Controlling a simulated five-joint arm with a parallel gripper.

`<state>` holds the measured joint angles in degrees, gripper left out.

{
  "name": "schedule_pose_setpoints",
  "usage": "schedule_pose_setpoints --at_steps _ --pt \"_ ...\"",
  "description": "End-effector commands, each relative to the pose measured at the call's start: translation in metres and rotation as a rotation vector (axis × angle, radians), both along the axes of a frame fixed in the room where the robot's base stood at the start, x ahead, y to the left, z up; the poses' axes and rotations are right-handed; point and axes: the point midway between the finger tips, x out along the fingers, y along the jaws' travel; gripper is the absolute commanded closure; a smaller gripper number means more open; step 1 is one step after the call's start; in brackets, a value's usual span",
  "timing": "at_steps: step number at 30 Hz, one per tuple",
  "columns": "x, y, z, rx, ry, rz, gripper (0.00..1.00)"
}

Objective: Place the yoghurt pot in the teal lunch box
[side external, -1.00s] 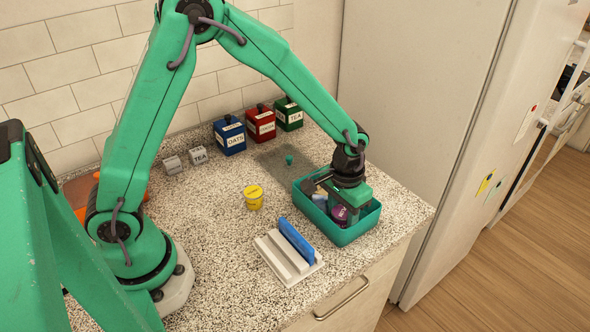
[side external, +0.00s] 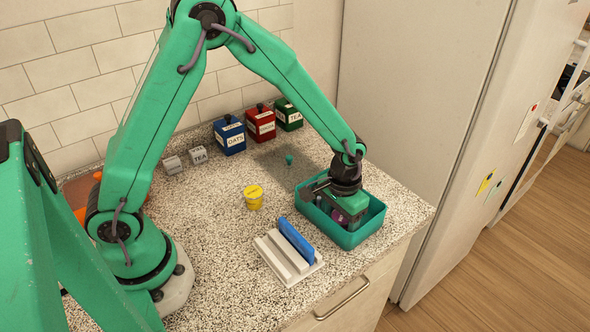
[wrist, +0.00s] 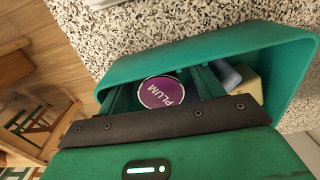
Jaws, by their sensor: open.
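The teal lunch box (side external: 360,236) stands near the counter's front right corner; its wall also shows in the wrist view (wrist: 225,45). A pot with a purple lid marked PLUM (wrist: 161,92) is inside it, lid facing the wrist camera. My gripper (side external: 342,212) reaches down into the box. Its fingers (wrist: 165,85) are open, one on each side of the purple-lidded pot; I cannot tell whether they touch it. In the side view the gripper mostly hides this pot. A small yellow pot (side external: 253,198) stands on the counter, left of the box.
Pale and bluish items (wrist: 240,78) lie in the box beside one finger. A white rack holding a blue slab (side external: 296,240) stands close to the box's left. Blue, red and green canisters (side external: 261,125) line the wall. A tall fridge (side external: 430,110) stands behind the box.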

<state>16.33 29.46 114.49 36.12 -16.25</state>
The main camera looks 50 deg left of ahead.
Motion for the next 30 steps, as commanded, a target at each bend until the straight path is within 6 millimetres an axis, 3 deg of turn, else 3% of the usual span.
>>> schedule_pose_setpoints --at_steps 8,21,30 --pt "0.001 -0.001 0.021 -0.001 -0.004 -0.002 0.33" --pt "0.001 -0.001 0.093 -0.002 -0.006 -0.003 0.33" --pt "0.001 0.000 0.126 -0.001 -0.003 -0.003 0.33"
